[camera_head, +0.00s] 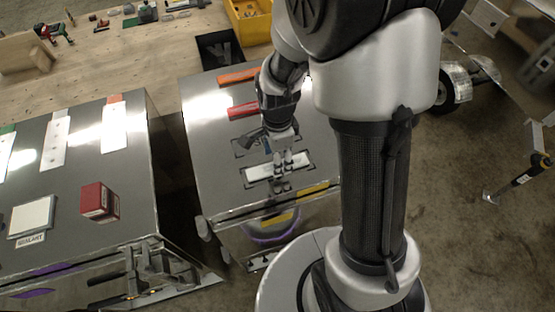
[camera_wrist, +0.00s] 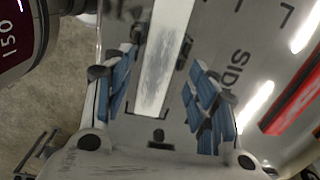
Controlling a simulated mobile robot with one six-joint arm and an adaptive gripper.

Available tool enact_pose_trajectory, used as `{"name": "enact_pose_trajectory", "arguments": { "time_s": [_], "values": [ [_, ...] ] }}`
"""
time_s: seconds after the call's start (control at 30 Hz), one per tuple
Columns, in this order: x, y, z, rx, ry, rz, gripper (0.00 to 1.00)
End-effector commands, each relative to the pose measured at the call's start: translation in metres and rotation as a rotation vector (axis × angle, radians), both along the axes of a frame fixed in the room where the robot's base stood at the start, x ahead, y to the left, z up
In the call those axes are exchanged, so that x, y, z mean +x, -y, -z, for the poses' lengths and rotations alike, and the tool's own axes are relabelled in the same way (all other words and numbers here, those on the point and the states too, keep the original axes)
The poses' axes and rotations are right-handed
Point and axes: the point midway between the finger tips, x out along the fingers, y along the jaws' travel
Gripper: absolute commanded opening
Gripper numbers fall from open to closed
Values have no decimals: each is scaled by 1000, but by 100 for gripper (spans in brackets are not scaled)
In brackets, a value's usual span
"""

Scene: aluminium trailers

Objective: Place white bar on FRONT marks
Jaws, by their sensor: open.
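The white bar (camera_head: 262,173) lies on the grey metal top of the right-hand trailer (camera_head: 215,165) in the head view. Black corner marks show around it. My gripper (camera_head: 283,166) is over the bar, with its fingers pointing down. In the wrist view the white bar (camera_wrist: 164,50) runs lengthwise between the two blue-padded fingers of my gripper (camera_wrist: 163,85), which are apart with gaps on both sides. Black lettering "SIDE" (camera_wrist: 237,72) and corner marks show to the right of the bar. No FRONT lettering is readable.
The left metal box (camera_head: 70,190) carries white plates and a red block (camera_head: 95,201). A dark gap separates the two.

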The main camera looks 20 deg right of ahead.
Motion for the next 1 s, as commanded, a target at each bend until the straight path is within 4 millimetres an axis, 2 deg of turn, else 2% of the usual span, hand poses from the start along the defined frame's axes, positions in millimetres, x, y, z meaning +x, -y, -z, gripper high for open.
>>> {"name": "enact_pose_trajectory", "arguments": {
  "time_s": [0.1,0.3,0.53,0.63,0.77,0.9,1.0],
  "values": [
    [2,0,-30,0,7,0,53],
    [1,0,-70,0,5,0,53],
    [0,0,-94,0,3,-6,53],
    [-5,0,-108,-1,22,-66,53],
    [-22,0,-144,-13,88,-291,53],
    [-58,0,-188,-62,179,-657,53],
    [-86,1,-211,-119,235,-922,53]
  ]
}}
